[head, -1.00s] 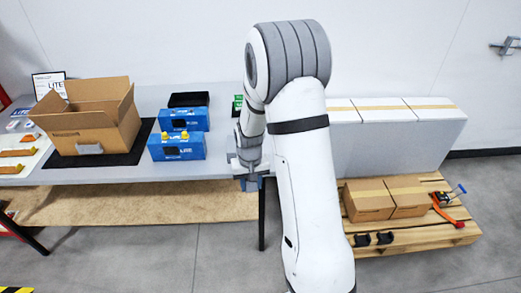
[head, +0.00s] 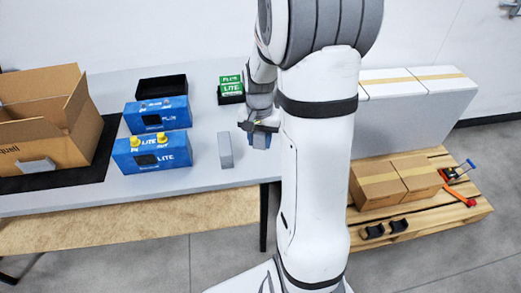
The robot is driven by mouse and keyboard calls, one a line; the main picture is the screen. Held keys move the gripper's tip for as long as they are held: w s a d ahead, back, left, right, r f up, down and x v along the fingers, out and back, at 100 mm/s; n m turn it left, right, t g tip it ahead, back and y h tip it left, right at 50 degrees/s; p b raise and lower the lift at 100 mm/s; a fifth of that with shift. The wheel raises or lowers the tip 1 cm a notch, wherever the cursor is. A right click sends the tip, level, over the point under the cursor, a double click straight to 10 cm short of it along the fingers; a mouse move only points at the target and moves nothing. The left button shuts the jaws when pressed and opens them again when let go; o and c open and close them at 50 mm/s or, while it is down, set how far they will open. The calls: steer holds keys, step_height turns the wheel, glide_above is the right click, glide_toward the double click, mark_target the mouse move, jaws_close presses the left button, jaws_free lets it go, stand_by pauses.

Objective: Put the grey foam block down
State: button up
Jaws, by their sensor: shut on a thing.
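A grey block (head: 226,150), which looks like the foam block, stands upright on the grey table (head: 200,174), right of the blue boxes. My gripper (head: 260,133) is just to its right, above the table near the right end. A gap shows between the block and the jaws. I cannot tell how far the piece is above the table.
Two blue boxes (head: 152,153), one with yellow caps, stand left of the block. A black tray (head: 162,88) and green boxes (head: 231,87) are behind. An open carton (head: 40,112) is far left. Cartons (head: 400,178) sit on a pallet at right.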

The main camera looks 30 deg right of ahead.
mark_target(260, 149)
steer(key=shift+f, duration=3.3)
steer(key=o, duration=1)
steer(key=shift+s, duration=0.1)
steer(key=shift+r, duration=0.1)
step_height(260, 149, up, 12)
steer(key=shift+f, duration=0.1)
steer(key=s+a+r+n+t, duration=0.1)
steer(key=s+a+r+n, duration=0.2)
steer(key=s, duration=0.4)
steer(key=s+a+r+n+t, duration=0.1)
steer(key=s+a+r+n, duration=0.2)
steer(key=s+a, duration=0.4)
steer(key=shift+s+a+r+n+t, duration=0.3)
steer(key=shift+s+a+r+n, duration=0.05)
steer(key=shift+s+n, duration=0.5)
